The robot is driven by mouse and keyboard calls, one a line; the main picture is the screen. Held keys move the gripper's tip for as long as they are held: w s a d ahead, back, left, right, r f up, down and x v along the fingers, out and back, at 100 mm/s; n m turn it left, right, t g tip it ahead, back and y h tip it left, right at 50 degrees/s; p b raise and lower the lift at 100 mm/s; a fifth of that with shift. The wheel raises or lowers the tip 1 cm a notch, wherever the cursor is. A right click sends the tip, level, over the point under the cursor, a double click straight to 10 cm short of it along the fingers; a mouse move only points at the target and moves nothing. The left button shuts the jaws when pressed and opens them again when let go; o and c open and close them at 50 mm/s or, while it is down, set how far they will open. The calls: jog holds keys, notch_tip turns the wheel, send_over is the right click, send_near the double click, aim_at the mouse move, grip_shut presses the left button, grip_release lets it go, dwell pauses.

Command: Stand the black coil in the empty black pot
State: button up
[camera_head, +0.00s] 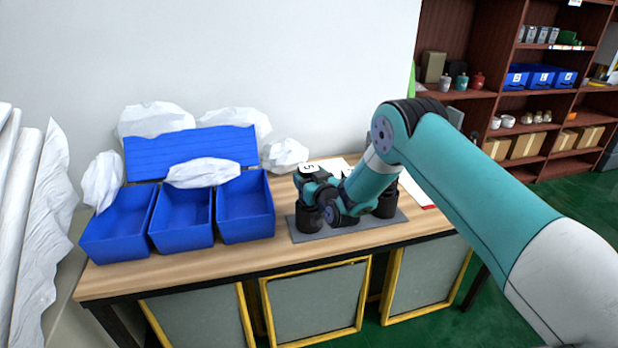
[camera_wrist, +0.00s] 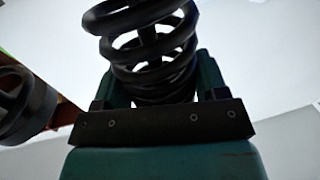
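The black coil (camera_wrist: 152,62) fills the upper middle of the wrist view. It sits between the two teal fingers of my gripper (camera_wrist: 162,85), which appear closed on its sides. In the head view my wrist is over the grey tray (camera_head: 372,223) on the table, and the coil cannot be made out there. A black pot (camera_head: 308,219) stands at the tray's left end and another black pot (camera_head: 386,206) at its right end. My arm hides the middle of the tray and the pots' insides. Part of another dark coil-like thing (camera_wrist: 17,103) shows at the wrist view's left edge.
Blue bins (camera_head: 245,210) stand on the table left of the tray, with white crumpled wrapping (camera_head: 200,172) on and around them. Papers (camera_head: 415,190) lie behind the tray to the right. The table's front strip (camera_head: 250,260) is clear. Wooden shelves (camera_head: 540,110) stand at the back right.

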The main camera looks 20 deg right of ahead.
jog(key=o, duration=0.5)
jog(key=s+d+b, duration=0.3)
jog(key=s+b, duration=1.4)
jog(key=b, duration=0.2)
jog(key=shift+d, duration=0.2)
dwell(0.3)
